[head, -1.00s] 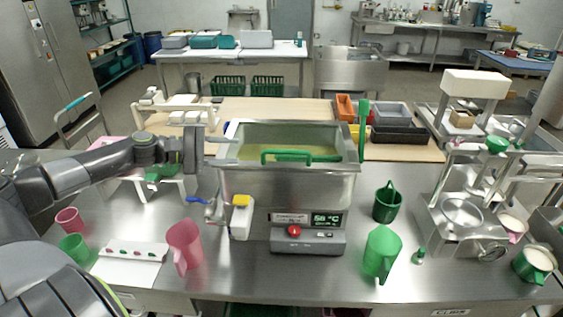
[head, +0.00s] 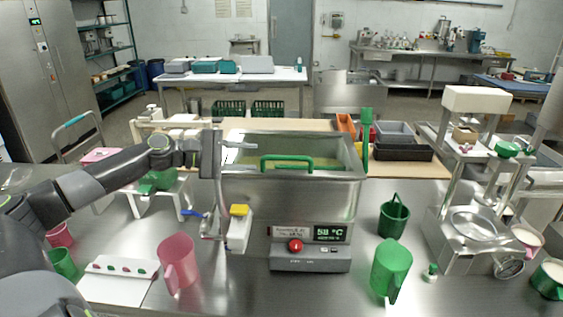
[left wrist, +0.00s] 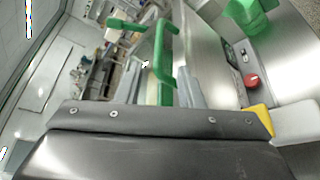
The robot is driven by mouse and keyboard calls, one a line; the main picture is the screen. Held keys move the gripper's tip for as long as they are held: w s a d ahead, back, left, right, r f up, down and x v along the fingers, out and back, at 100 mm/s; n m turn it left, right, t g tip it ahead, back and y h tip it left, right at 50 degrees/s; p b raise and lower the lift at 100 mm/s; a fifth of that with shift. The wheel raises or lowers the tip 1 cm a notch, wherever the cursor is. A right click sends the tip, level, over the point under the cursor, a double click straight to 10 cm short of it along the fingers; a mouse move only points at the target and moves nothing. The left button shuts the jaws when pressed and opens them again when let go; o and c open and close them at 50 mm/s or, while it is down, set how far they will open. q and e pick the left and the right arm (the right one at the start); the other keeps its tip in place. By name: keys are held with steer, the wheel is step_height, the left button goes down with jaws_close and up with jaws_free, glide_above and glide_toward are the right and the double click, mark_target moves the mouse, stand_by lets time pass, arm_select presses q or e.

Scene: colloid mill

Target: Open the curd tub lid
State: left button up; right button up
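The curd tub (head: 290,205) is a steel box at the middle of the bench, with yellowish-green contents visible inside. A green bar handle (head: 287,160) stands at its top front; it also shows in the left wrist view (left wrist: 162,55). The lid's own panel is hard to make out around the handle. My left gripper (head: 250,150) is at the tub's upper left edge, fingers pointing right toward the handle's left end. Its fingers look apart and empty, and contact with the handle cannot be made out. My right gripper is not in view.
A green jug (head: 390,268) and green bucket (head: 394,217) stand right of the tub. A steel press stand (head: 475,225) is farther right. An upright green handle (head: 366,140) rises at the tub's right rear.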

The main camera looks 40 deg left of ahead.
mark_target(277, 157)
arm_select(q)
steer(key=p+x, duration=0.2)
steer(key=x, duration=0.5)
steer(key=shift+w+d, duration=0.15)
steer(key=shift+w, duration=0.05)
steer(key=shift+x, duration=0.9)
steer(key=shift+f, duration=0.1)
jaws_close()
